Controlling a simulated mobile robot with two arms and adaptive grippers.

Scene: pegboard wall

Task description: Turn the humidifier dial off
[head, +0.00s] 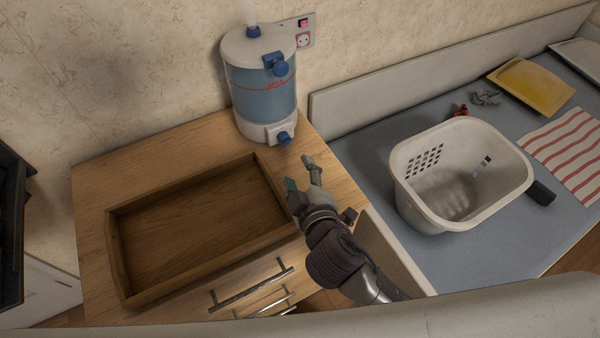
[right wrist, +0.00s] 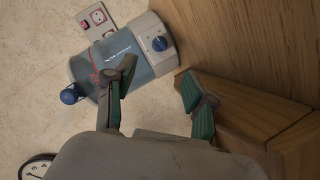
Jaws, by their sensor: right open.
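The humidifier (head: 262,88) stands at the back right corner of the wooden cabinet top, against the wall. It has a white body, a blue water tank and a red mark on it. A blue dial (head: 284,138) is low on its front; it also shows in the right wrist view (right wrist: 159,44). A blue knob (head: 276,64) is higher up, on the tank's side. My right gripper (head: 300,176) is open and empty in front of the humidifier, apart from the dial. In the right wrist view its fingers (right wrist: 158,92) point toward the humidifier. My left gripper is out of view.
A wooden tray (head: 113,250) lies on the cabinet top, just left of my right gripper. A wall socket (head: 304,39) is behind the humidifier. A white basket (head: 412,205) stands on the blue-grey surface to the right, with a yellow item (head: 531,88) and a striped cloth (head: 570,150) beyond.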

